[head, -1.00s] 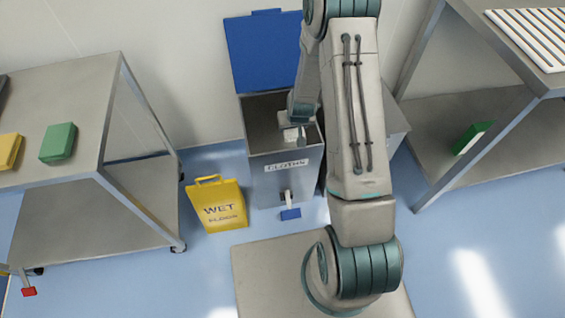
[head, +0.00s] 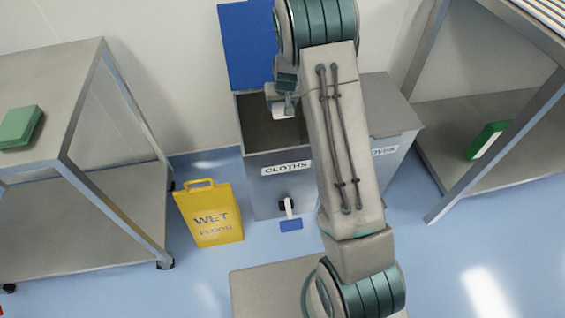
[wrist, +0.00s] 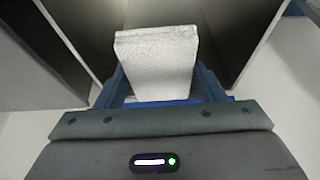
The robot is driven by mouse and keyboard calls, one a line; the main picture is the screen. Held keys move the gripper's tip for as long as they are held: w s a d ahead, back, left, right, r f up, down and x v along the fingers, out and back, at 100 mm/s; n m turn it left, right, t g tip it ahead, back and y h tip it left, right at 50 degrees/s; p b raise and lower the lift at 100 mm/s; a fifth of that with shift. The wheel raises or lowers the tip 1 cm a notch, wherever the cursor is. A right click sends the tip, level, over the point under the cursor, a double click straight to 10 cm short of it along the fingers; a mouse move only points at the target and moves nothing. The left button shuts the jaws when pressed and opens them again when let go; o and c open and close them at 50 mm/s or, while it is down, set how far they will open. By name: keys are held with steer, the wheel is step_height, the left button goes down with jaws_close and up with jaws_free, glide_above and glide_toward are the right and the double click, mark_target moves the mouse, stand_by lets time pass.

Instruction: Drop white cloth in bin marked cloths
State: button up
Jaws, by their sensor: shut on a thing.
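The white cloth (wrist: 157,62) is a folded, block-like piece between the blue fingers of my gripper (wrist: 160,84) in the wrist view. My gripper is shut on it. In the head view my gripper (head: 282,102) and a small part of the cloth (head: 284,113) show over the back part of the bin's opening; their exact height above the rim is hard to tell. The grey metal bin marked CLOTHS (head: 270,190) stands against the wall with its blue lid (head: 246,50) raised. My arm hides its right side.
A second grey bin (head: 395,125), its label partly hidden, stands to the right. A yellow wet-floor sign (head: 212,210) is at the front left. Metal tables stand left (head: 60,90) and right (head: 465,100), with a green box (head: 20,127) on the left one.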

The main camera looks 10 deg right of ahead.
steer(key=shift+f+b, duration=1.35)
steer(key=shift+f, duration=1.05)
steer(key=o, duration=1)
steer(key=shift+o, duration=0.2)
steer(key=shift+r, duration=0.1)
steer(key=p+v, duration=0.4)
steer(key=v, duration=0.9)
steer(key=shift+r, duration=0.3)
steer(key=shift+s, duration=0.1)
